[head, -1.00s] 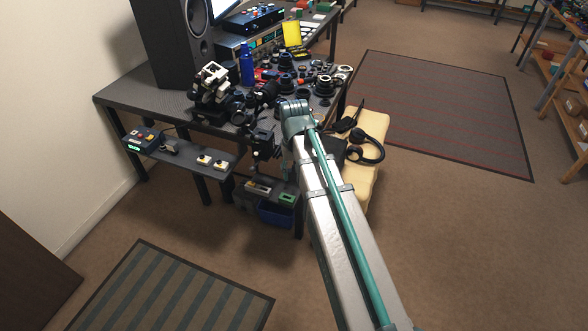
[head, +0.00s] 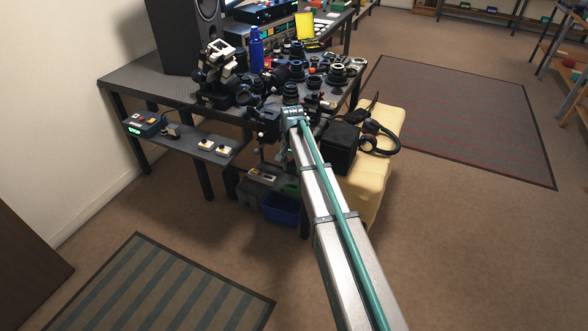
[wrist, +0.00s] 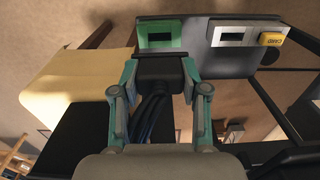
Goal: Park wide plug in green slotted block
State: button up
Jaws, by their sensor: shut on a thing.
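The black wide plug (wrist: 160,72) is between the fingers of my gripper (wrist: 160,62) in the wrist view, with dark cables trailing from it. My gripper is shut on it. The green slotted block (wrist: 162,42) lies just beyond the plug, on a grey shelf. Its dark slot shows clear, and the plug appears apart from it; the exact gap is hard to judge. The plug cannot be made out there.
A yellow padded bench (head: 375,190) with a black bag and headphones stands right. A blue bin (head: 280,209) is below the shelf. The workbench above is crowded with lens parts.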

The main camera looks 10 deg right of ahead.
aim_at(293, 174)
jog(key=shift+f+b, duration=1.55)
jog(key=shift+f, duration=1.25)
jog(key=shift+p, duration=0.7)
jog(key=shift+f, duration=0.8)
dwell(0.9)
jog(key=o, duration=1.4)
jog(key=shift+c, duration=0.2)
jog(key=shift+r, duration=0.1)
notch_tip(293, 174, up, 12)
jog(key=shift+f, duration=0.1)
